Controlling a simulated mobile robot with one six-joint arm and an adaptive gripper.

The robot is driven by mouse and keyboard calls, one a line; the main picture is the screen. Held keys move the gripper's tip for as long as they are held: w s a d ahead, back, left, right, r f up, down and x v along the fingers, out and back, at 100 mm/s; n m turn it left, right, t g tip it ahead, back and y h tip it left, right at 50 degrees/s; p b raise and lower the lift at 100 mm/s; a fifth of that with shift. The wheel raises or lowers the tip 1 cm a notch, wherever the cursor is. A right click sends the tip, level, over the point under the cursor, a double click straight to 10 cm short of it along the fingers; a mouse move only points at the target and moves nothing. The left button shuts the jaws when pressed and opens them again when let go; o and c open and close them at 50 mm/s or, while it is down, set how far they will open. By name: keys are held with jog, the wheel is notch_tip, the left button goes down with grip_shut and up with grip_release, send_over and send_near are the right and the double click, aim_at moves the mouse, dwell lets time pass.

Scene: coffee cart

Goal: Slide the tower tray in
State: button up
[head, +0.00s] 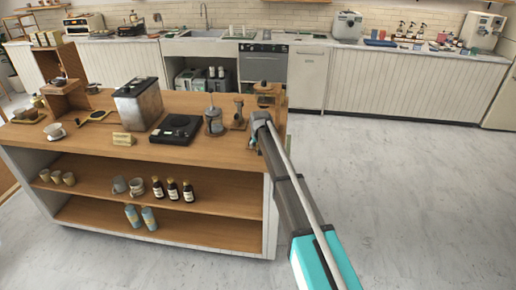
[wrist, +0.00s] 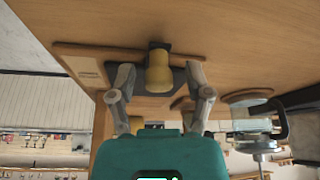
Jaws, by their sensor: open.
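A wooden stand like a tower (head: 50,66) rises at the left end of the island counter. A lighter wooden box or tray part (head: 67,99) sticks out at its lower right, with a small dark item on top; I cannot tell how far it is out. My gripper (head: 257,128) is far from it, at the counter's right end. In the wrist view my open fingers (wrist: 158,86) stand either side of a yellowish handle (wrist: 159,72) with a dark end. A gap shows on both sides. The tower is not recognisable in the wrist view.
On the counter stand a metal-sided box (head: 139,104), a black scale (head: 176,129), a glass press (head: 213,121) and a small wooden grinder (head: 265,94). The press is close left of my gripper. Open floor (head: 400,190) lies to the right of the island.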

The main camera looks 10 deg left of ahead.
grip_shut()
dwell(0.4)
jog(key=shift+w, duration=0.1)
jog(key=w, duration=1.1)
jog(key=shift+w+d, duration=0.15)
jog(key=shift+d, duration=0.05)
jog(key=shift+r, duration=0.1)
grip_release()
jog(key=shift+w, duration=0.1)
jog(key=shift+s, duration=0.2)
